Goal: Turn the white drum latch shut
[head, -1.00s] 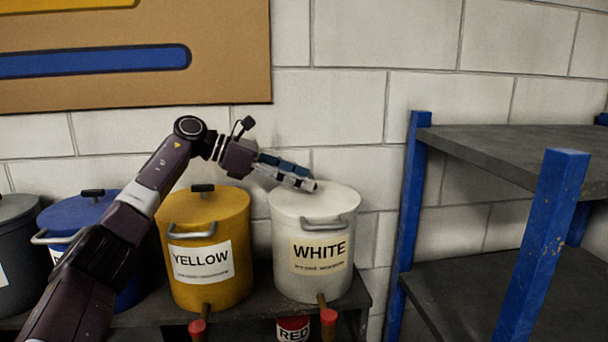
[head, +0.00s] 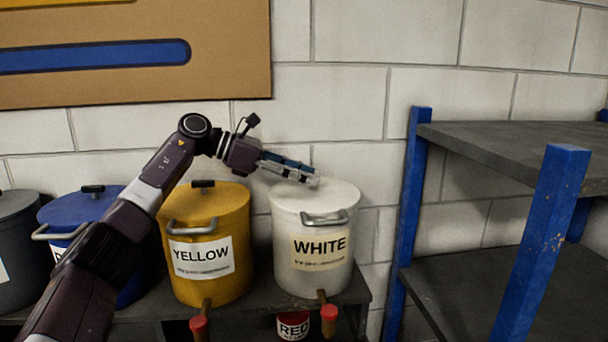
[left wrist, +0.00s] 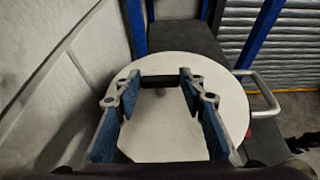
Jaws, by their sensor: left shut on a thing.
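The white drum (head: 288,275), labelled WHITE, stands upright on a dark bench beside the yellow drum. My left gripper (head: 314,181) reaches over its lid from the left, with the fingers low at the lid's top. In the left wrist view, the lid is a pale disc (left wrist: 165,130) below the fingers. The black latch bar (left wrist: 160,81) lies crosswise between the two fingertips, and my left gripper (left wrist: 159,84) is shut on it at its ends. In the head view the fingers hide the latch. My right gripper is not in view.
The yellow drum (head: 180,275) stands close on the left, with the blue drum (head: 75,210) and a grey drum (head: 15,245) beyond. A blue-posted shelf (head: 545,250) stands to the right. The block wall (head: 345,105) is close behind. Red-tipped taps (head: 329,313) stick out in front.

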